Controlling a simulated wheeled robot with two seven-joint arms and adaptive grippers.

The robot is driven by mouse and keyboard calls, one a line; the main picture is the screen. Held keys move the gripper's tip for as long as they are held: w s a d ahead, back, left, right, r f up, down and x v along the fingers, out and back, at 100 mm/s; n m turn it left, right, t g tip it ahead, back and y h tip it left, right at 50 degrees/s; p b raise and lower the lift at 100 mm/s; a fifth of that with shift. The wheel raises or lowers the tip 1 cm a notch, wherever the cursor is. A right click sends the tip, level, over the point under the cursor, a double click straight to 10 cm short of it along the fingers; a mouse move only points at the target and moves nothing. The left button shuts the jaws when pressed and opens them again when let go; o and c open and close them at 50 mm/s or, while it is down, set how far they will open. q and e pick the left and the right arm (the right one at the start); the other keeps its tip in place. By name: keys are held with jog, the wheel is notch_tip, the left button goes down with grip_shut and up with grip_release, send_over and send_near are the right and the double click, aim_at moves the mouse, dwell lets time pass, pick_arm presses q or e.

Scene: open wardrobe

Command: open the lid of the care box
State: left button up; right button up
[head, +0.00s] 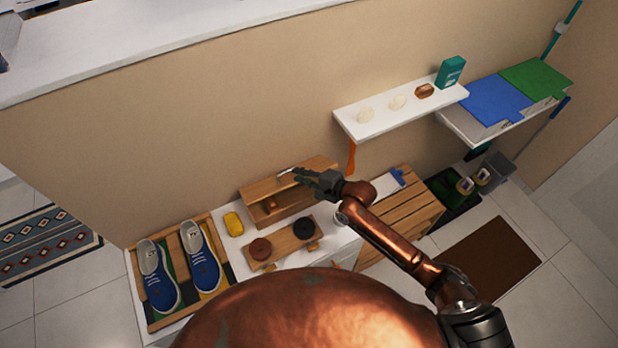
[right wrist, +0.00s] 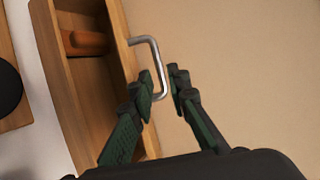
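The care box (head: 275,213) is a light wooden box on the white bench top by the wall. Its lid (head: 268,186) is raised at the back, and a brown object shows inside the box. The lid has a bent metal handle (head: 288,171), seen closely in the right wrist view (right wrist: 154,50). My right gripper (head: 305,177) is at the handle. In the right wrist view, its green-padded fingers (right wrist: 161,72) stand slightly apart on either side of the handle bar, with a gap showing on the right. My left gripper is not in view.
A wooden tray (head: 284,243) with brown and black round tins lies in front of the box. A yellow object (head: 233,223) and blue shoes (head: 201,258) are to the left. A white shelf (head: 400,113) is up on the right, above a slatted wooden surface (head: 400,222).

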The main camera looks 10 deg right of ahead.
jog(key=v, duration=0.5)
jog(key=shift+a, duration=0.1)
